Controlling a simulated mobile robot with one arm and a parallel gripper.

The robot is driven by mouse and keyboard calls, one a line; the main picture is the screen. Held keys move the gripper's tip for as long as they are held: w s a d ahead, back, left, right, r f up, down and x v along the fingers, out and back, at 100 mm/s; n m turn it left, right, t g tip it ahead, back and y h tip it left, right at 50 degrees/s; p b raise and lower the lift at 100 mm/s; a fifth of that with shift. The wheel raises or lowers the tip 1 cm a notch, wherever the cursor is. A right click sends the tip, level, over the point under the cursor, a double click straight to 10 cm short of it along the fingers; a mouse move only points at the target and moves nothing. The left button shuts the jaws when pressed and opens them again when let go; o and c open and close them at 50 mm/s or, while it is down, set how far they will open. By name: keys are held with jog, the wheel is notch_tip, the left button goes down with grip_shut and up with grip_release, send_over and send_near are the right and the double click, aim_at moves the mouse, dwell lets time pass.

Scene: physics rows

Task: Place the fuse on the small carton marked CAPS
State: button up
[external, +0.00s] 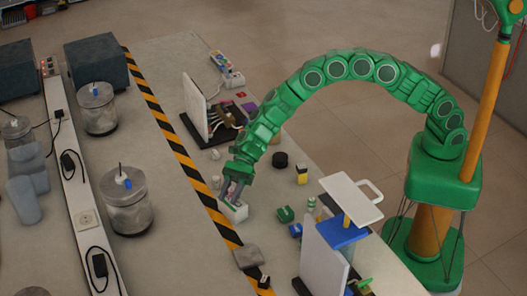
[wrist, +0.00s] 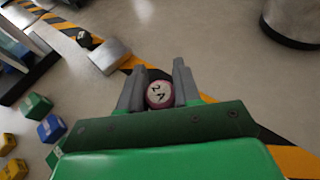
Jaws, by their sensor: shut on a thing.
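My gripper (external: 234,192) is low over the bench beside the striped tape. In the wrist view my gripper (wrist: 157,88) is shut on the fuse (wrist: 159,94), seen end-on as a round pinkish piece with a pale face marked "2A". The fuse is hard to make out in the external view. A small whitish carton (external: 237,213) is directly below my gripper in the external view. Its marking is not legible, so I cannot tell whether it reads CAPS. I cannot tell whether the fuse touches it. In the wrist view the gripper and fuse hide the spot below.
A grey block (external: 248,257) lies on the tape, also in the wrist view (wrist: 109,56). Green (external: 286,214) and blue (external: 295,230) pieces lie to the right. A white upright panel (external: 195,106) stands behind and another (external: 323,258) in front. Glass jars (external: 127,205) stand left.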

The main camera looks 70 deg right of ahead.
jog(key=o, duration=1)
jog(key=shift+f, duration=0.1)
jog(key=shift+o, duration=0.2)
jog(key=shift+d+r, duration=0.25)
jog(key=v, duration=1.1)
jog(key=shift+d, duration=0.25)
jog(key=shift+r, duration=0.1)
